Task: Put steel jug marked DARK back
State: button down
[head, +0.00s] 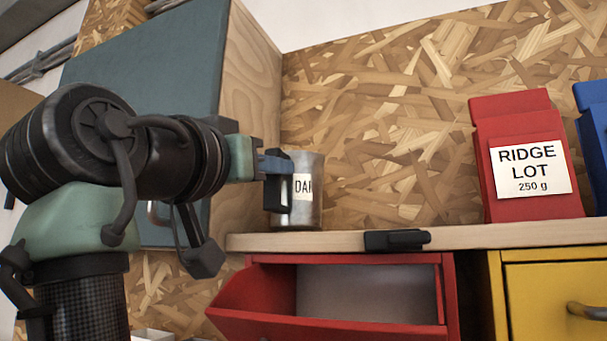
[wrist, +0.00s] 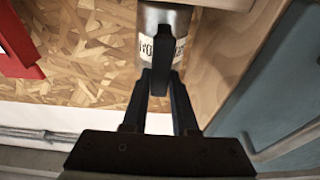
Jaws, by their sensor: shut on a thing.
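A steel jug (head: 307,208) with a white label stands upright at the left end of the wooden shelf. The label's visible letters in the head view read "DA" and part of another letter. My gripper (head: 280,188) reaches in from the left and is shut on the jug, a finger covering part of its side. In the wrist view the jug (wrist: 151,18) is at the top, its label partly hidden behind my gripper (wrist: 165,75). The jug's base is close to the shelf top (head: 345,240); I cannot tell whether it touches.
A red bag (head: 522,130) labelled RIDGE LOT 250 g stands on the shelf at right, beside a blue bag (head: 592,110). A black object (head: 397,240) is at the shelf's front edge. Below is an open red drawer (head: 330,325); a teal-fronted cabinet (head: 150,70) stands left.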

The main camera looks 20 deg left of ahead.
jog(key=shift+w+f, duration=0.1)
jog(key=shift+f, duration=0.2)
jog(key=shift+f, duration=0.1)
jog(key=c, duration=0.7)
grip_release()
